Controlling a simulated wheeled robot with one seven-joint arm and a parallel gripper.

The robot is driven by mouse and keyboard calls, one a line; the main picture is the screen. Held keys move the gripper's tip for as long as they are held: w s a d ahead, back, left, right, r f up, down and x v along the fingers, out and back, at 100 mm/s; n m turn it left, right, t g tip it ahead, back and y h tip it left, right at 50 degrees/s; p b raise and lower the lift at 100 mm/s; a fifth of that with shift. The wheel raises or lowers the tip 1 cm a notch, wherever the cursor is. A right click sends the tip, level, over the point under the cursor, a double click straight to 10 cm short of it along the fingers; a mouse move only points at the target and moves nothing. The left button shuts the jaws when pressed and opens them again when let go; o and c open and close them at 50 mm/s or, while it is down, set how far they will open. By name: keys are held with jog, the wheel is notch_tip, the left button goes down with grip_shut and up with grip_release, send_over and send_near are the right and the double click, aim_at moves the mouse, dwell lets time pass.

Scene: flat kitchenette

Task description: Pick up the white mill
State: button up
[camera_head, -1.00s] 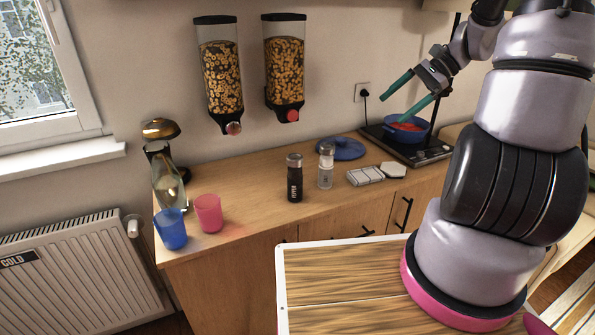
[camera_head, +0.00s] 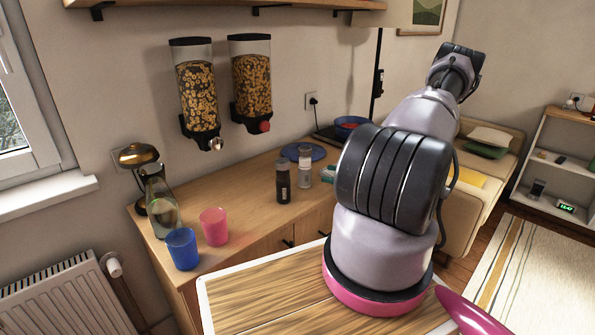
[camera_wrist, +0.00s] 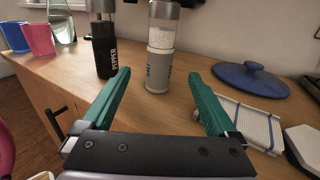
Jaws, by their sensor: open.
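The white mill (camera_head: 304,166) stands upright on the wooden counter, to the right of the black pepper mill (camera_head: 283,181). In the wrist view the white mill (camera_wrist: 160,55) has a clear top part with white grains and a grey lower part. It stands ahead of my gripper (camera_wrist: 160,88), between the lines of its two green fingers and beyond their tips, not touched. The black mill (camera_wrist: 104,47) stands just left of it, past the left finger. My gripper is open and empty. In the head view my arm hides most of the gripper, with a bit of green showing.
A pink cup (camera_head: 214,227), a blue cup (camera_head: 183,249) and a glass bottle (camera_head: 160,203) stand at the counter's left end. Two cereal dispensers (camera_head: 198,90) hang above.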

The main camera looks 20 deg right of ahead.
aim_at(306, 149)
jog(key=x, duration=0.9)
jog(key=shift+w+a+f, duration=0.15)
jog(key=shift+w+a, duration=0.1)
grip_shut()
notch_tip(306, 149, up, 10)
jog(key=shift+r, duration=0.1)
jog(key=w+a+r+m+t+h, duration=0.2)
jog(key=a+r+m+h, duration=0.1)
jog(key=a+r, duration=0.3)
jog(key=w+a+r+m+t+h, duration=0.2)
jog(key=a+r+m+t+h, duration=0.1)
jog(key=a+r+h, duration=0.2)
notch_tip(306, 149, up, 3)
jog(key=shift+w+a+f, duration=0.2)
jog(key=shift+a+f, duration=0.05)
jog(key=shift+a, duration=0.15)
